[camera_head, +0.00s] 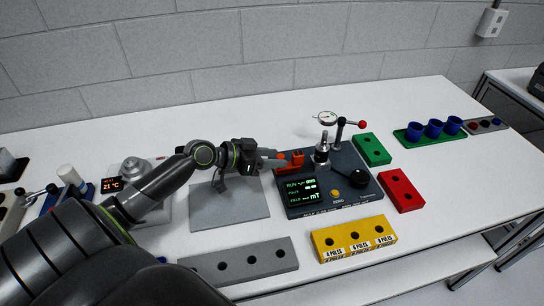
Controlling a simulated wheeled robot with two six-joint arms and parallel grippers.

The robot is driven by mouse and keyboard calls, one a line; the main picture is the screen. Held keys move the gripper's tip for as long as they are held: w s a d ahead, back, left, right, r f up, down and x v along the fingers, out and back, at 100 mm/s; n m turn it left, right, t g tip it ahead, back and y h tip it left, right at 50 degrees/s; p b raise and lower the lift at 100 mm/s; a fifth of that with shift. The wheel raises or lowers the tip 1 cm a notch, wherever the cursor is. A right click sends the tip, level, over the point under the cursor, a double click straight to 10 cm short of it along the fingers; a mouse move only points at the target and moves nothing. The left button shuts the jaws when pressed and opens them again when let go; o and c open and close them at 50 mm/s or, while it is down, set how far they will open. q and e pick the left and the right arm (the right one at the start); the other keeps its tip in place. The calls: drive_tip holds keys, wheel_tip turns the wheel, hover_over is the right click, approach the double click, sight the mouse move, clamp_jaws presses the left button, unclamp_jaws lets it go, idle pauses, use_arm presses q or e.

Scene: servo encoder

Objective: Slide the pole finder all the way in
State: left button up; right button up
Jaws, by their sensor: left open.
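The dark test instrument (322,198) stands on the white table, with a lit green display reading RUN, FLUX and FIELD. A small orange-red piece (296,158), which looks like the pole finder, sits at its back left edge. How far in it is cannot be made out. My left gripper (277,160) reaches in from the left with its fingers open, right beside the orange piece. I cannot tell whether they touch it. The gripper partly hides the piece's left side. My right gripper is not in view.
Blue cups (434,128) stand at right.

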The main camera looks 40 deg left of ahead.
sight(293, 156)
use_arm(q)
clamp_jaws()
idle(0.3)
drive_tip(key=w+d, duration=0.2)
drive_tip(key=shift+w+d+b, duration=0.15)
drive_tip(key=shift+w+b, duration=0.2)
drive_tip(key=shift+b, duration=0.05)
drive_tip(key=shift+c, duration=1.9)
unclamp_jaws()
drive_tip(key=o, duration=0.4)
drive_tip(key=shift+w+d, duration=0.1)
